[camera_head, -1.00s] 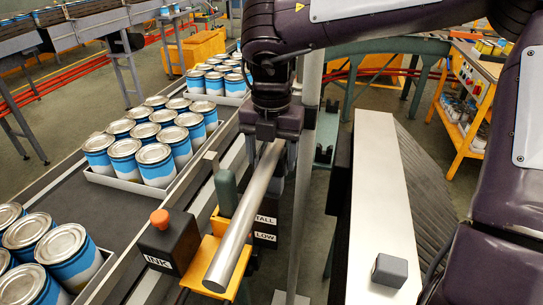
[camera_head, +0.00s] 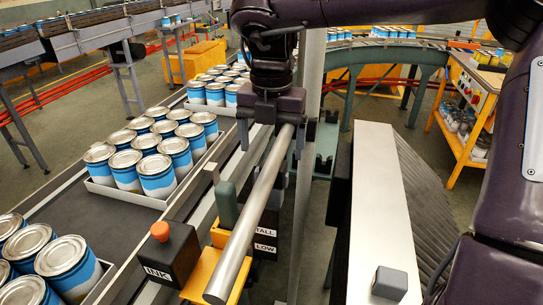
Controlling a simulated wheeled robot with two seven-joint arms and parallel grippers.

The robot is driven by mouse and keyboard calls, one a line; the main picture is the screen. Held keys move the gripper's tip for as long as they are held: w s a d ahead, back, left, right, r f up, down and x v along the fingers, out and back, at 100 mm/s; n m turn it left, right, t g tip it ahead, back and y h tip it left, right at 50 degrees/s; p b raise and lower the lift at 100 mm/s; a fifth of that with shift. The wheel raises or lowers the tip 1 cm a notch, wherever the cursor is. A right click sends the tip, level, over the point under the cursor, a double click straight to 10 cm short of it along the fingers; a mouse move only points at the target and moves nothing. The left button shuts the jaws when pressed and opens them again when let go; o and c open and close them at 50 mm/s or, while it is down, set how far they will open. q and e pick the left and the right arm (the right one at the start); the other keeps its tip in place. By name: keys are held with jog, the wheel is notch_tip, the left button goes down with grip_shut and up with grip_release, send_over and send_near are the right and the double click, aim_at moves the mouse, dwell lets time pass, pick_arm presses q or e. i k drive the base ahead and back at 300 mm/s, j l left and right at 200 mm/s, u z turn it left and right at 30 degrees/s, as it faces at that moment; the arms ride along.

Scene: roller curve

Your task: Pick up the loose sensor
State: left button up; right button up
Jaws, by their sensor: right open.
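A small grey block (camera_head: 390,283) lies on the near end of a long pale flat-topped bar at the right; it may be the loose sensor, though nothing labels it. My right gripper (camera_head: 273,133) points down in the upper middle, well to the left of and beyond the block. Its fingers are apart, with the upper end of a silver rod (camera_head: 250,218) showing in front of and below them. I cannot tell whether the fingers touch the rod. My left gripper is out of view.
The pale bar (camera_head: 377,190) stands beside a dark ribbed roller curve (camera_head: 420,190). Trays of blue cans (camera_head: 157,178) fill the left conveyor. A yellow cart (camera_head: 460,125) stands at right.

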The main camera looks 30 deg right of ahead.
aim_at(389, 283)
jog(key=k, duration=1.5)
